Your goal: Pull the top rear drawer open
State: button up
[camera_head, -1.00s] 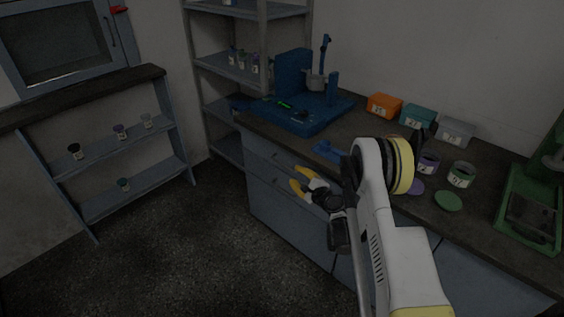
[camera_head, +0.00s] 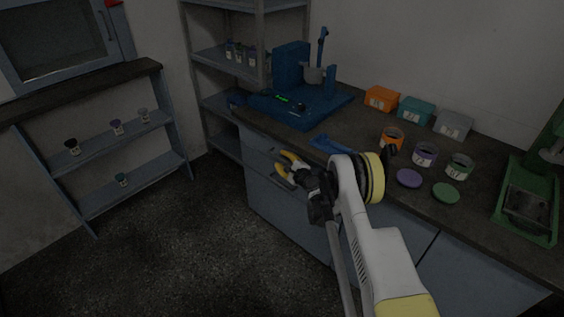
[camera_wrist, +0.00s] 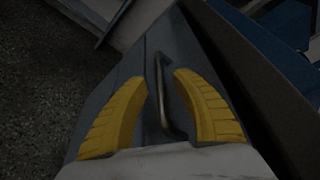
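The top rear drawer (camera_head: 258,155) is the upper grey-blue front at the far end of the counter cabinet, and it looks shut. Its dark metal handle (camera_wrist: 160,90) shows in the wrist view as a bar between my two yellow fingers. My gripper (camera_head: 283,165) is in front of that drawer in the head view. It is open, with a clear gap on both sides of the handle, and it holds nothing. I cannot tell how far the fingertips are from the drawer face. In the head view my gripper hides part of the drawer front.
The countertop (camera_head: 345,125) above holds a blue device (camera_head: 300,95), small boxes (camera_head: 416,110), open jars (camera_head: 424,155) and lids (camera_head: 409,178). A green machine (camera_head: 530,200) stands at the right. A low shelf (camera_head: 110,140) stands at the left. The floor (camera_head: 190,235) between is clear.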

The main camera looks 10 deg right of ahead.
jog(key=shift+c, duration=0.2)
grip_shut()
jog(key=shift+a, duration=0.1)
